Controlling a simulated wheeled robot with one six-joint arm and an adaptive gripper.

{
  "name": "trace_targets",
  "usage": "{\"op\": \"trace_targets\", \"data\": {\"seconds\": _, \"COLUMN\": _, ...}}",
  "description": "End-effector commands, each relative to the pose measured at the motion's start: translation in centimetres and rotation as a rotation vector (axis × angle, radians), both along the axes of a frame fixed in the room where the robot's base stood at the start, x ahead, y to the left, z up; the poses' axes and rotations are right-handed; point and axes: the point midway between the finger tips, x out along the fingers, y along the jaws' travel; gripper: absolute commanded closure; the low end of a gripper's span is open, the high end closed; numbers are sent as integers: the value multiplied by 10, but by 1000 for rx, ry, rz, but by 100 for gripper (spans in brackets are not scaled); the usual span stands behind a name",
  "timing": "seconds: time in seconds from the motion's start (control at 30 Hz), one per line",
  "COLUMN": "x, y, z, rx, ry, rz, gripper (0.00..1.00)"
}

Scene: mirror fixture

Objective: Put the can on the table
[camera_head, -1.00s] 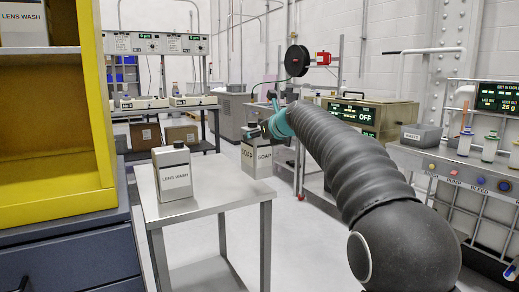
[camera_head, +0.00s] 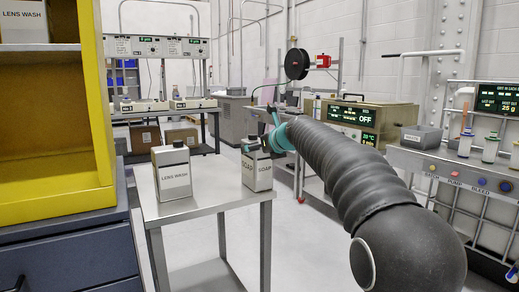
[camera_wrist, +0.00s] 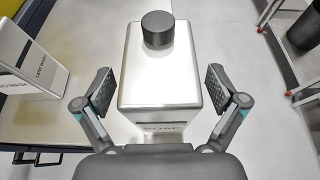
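A white rectangular can marked SOAP (camera_head: 258,172), with a dark cap, is at the right end of the small metal table (camera_head: 205,203). It looks upright and seems to rest on the tabletop, close to the right edge. In the wrist view the can (camera_wrist: 160,75) lies between the two fingers of my gripper (camera_wrist: 160,90). The fingers are spread, with a visible gap on each side of the can. In the head view my gripper (camera_head: 268,137) is at the can's top, partly hidden by my arm.
A similar can marked LENS WASH (camera_head: 173,172) stands on the table's left part. A yellow shelf (camera_head: 107,130) on a dark cabinet (camera_head: 70,255) is at the left. A bench with bottles (camera_head: 462,165) is at the right. The tabletop between the cans is clear.

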Motion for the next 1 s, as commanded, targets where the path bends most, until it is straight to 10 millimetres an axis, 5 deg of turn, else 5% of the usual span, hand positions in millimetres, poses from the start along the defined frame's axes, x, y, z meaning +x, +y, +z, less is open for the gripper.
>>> {"op": "trace_targets", "data": {"seconds": 0.33, "x": -8, "y": -6, "z": 7, "rx": 1, "ry": -2, "rz": -1, "gripper": 5}}
{"op": "trace_targets", "data": {"seconds": 1.0, "x": -89, "y": -60, "z": 47, "rx": 1, "ry": 0, "rz": 0, "gripper": 5}}
